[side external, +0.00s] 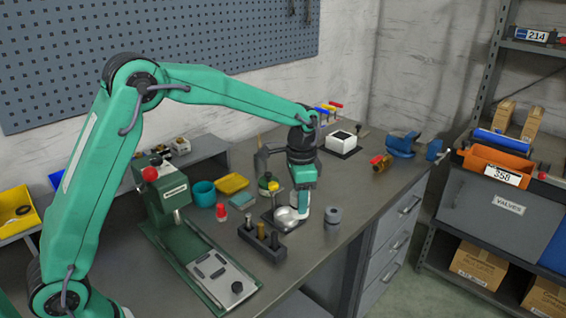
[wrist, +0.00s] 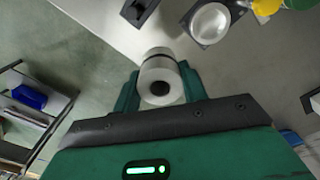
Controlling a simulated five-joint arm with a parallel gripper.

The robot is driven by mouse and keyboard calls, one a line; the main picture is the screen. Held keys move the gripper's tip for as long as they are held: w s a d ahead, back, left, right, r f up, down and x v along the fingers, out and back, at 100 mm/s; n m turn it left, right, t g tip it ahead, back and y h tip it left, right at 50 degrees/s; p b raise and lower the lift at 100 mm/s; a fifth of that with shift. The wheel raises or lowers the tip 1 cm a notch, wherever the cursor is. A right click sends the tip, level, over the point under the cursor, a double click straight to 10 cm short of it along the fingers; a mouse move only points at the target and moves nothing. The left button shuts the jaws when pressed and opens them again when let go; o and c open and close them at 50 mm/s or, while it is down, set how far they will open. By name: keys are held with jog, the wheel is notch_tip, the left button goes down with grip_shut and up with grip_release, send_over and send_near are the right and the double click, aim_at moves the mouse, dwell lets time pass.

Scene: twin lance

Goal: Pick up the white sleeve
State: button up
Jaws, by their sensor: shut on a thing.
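My gripper (side external: 304,190) points down over the bench, just right of a shiny round bowl (side external: 286,217). It is shut on the white sleeve (side external: 303,213), a pale short cylinder mostly covered by the fingers in the side view. In the wrist view the white sleeve (wrist: 160,82) sits between the two green fingers (wrist: 160,92), its dark round bore facing the camera. A dark band and a pale part show beyond it; I cannot tell whether these belong to it. Whether its lower end touches the bench is not clear.
A grey sleeve (side external: 333,215) stands close right of my gripper. A dark block with upright pegs (side external: 262,240) is in front left. The green press (side external: 175,205) stands left, and a white box (side external: 341,141) and blue vise (side external: 402,145) are farther back.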

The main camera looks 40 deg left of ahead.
jog(key=shift+s+d+r, duration=0.4)
jog(key=shift+d+r, duration=0.1)
jog(key=shift+d, duration=0.25)
jog(key=shift+r, duration=0.1)
jog(key=shift+r, duration=0.3)
jog(key=r, duration=0.4)
jog(key=shift+w+a+r, duration=0.15)
jog(key=shift+a+r, duration=0.05)
jog(key=shift+a, duration=0.05)
jog(key=w+a, duration=0.2)
jog(key=a, duration=1)
jog(key=w+a, duration=0.3)
jog(key=a, duration=1)
jog(key=shift+s+d+f, duration=0.1)
jog(key=shift+f, duration=1.35)
jog(key=shift+s+f, duration=0.1)
jog(key=shift+f, duration=1.35)
jog(key=a+f, duration=0.2)
jog(key=a, duration=0.2)
jog(key=a+f, duration=0.2)
jog(key=a, duration=0.1)
jog(key=a+f, duration=0.3)
jog(key=a, duration=0.1)
jog(key=shift+w+a, duration=0.3)
